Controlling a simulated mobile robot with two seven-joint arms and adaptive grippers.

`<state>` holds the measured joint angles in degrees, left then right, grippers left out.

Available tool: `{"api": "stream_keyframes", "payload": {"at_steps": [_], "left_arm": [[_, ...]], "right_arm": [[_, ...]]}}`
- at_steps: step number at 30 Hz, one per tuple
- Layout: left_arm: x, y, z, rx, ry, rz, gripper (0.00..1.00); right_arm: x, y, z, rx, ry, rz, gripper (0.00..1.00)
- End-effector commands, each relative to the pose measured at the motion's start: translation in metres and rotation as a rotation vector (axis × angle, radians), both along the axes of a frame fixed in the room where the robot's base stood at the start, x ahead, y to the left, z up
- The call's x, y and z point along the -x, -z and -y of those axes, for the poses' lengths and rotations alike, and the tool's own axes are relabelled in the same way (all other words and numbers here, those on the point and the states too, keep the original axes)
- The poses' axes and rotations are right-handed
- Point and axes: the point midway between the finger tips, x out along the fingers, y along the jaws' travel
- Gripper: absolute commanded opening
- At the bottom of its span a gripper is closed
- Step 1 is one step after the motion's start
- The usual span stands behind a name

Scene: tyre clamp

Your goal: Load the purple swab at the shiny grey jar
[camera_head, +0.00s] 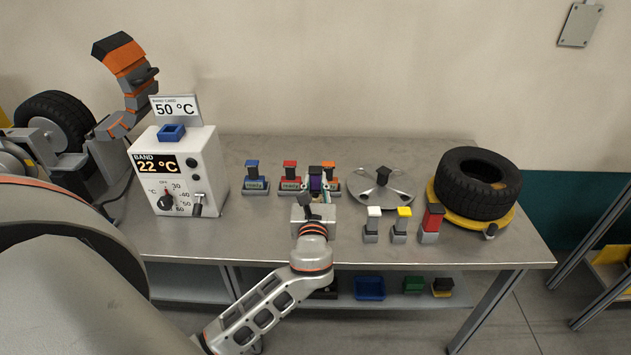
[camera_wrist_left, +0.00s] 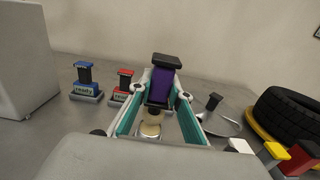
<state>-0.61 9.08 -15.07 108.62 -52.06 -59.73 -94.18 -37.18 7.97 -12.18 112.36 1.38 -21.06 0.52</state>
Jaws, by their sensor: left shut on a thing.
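The purple swab (camera_wrist_left: 160,86) has a dark cap and stands upright between the fingers of my left gripper (camera_wrist_left: 166,98). The gripper is shut on it. A pale tan round part (camera_wrist_left: 151,129) shows below the purple body; I cannot tell whether it belongs to the swab or lies beneath it. In the head view my left gripper (camera_head: 317,190) holds the purple swab (camera_head: 316,184) over the table, in front of the red and orange blocks. I cannot pick out a shiny grey jar for certain; the gripper may hide it. My right gripper is not in view.
A shiny disc (camera_head: 398,193) with a dark knob lies right of the gripper. White (camera_head: 373,220), yellow (camera_head: 402,220) and red (camera_head: 432,220) capped pieces stand at the front. A tyre (camera_head: 477,183) is at right, a heater box (camera_head: 196,165) at left. Blue (camera_head: 254,180) and red (camera_head: 290,180) blocks read "ready".

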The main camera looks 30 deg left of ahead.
Motion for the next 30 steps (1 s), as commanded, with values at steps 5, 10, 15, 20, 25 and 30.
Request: {"api": "stream_keyframes", "payload": {"at_steps": [5,10,15,20,25,30], "left_arm": [[0.0,-0.015,0.0,0.002,0.0,0.002,0.0],[0.0,-0.027,0.0,0.002,0.0,0.002,0.0],[0.0,-0.038,0.0,0.002,-0.001,0.005,0.0],[0.0,-0.047,0.0,0.002,0.0,0.003,0.0],[0.0,-0.048,0.0,0.0,0.0,0.001,0.0],[0.0,-0.048,0.0,0.0,0.0,0.001,0.0]], "right_arm": [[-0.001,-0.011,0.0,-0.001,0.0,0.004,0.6],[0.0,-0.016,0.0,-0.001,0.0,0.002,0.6],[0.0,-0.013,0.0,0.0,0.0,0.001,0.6],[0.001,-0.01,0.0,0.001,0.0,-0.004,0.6],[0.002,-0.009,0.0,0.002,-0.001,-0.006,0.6],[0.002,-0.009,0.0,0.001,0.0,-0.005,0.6]]}}
